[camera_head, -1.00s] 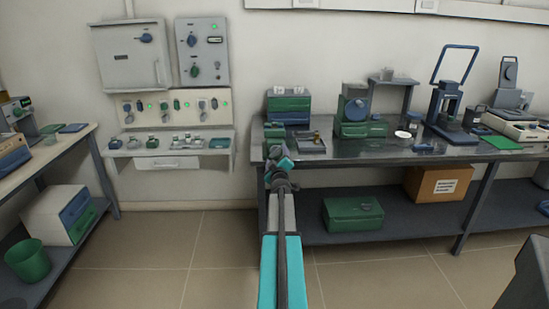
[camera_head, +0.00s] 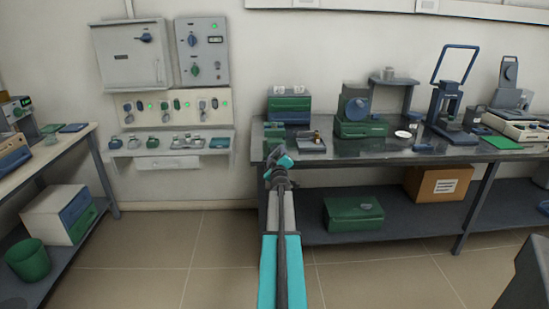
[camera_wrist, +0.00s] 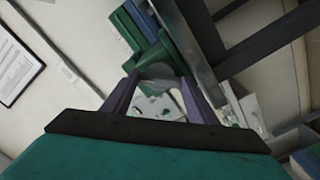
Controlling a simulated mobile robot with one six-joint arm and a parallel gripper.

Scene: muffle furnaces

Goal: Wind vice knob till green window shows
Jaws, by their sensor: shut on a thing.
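The vice is a small green block (camera_head: 274,131) at the left front corner of the steel bench in the head view. In the wrist view its green body (camera_wrist: 149,42) lies just beyond my fingers. My gripper (camera_head: 275,156) is at the bench's front edge, directly in front of the vice. In the wrist view my gripper (camera_wrist: 160,92) has its two dark fingers on either side of a rounded grey knob (camera_wrist: 158,71) and is shut on it. The fingers partly cover the knob. I cannot make out a green window in either view.
A small tray (camera_head: 311,146) lies right of the vice, and a green-and-blue machine (camera_head: 356,112) stands farther right. The steel bench edge (camera_head: 350,158) runs close to my gripper. The floor in front is clear.

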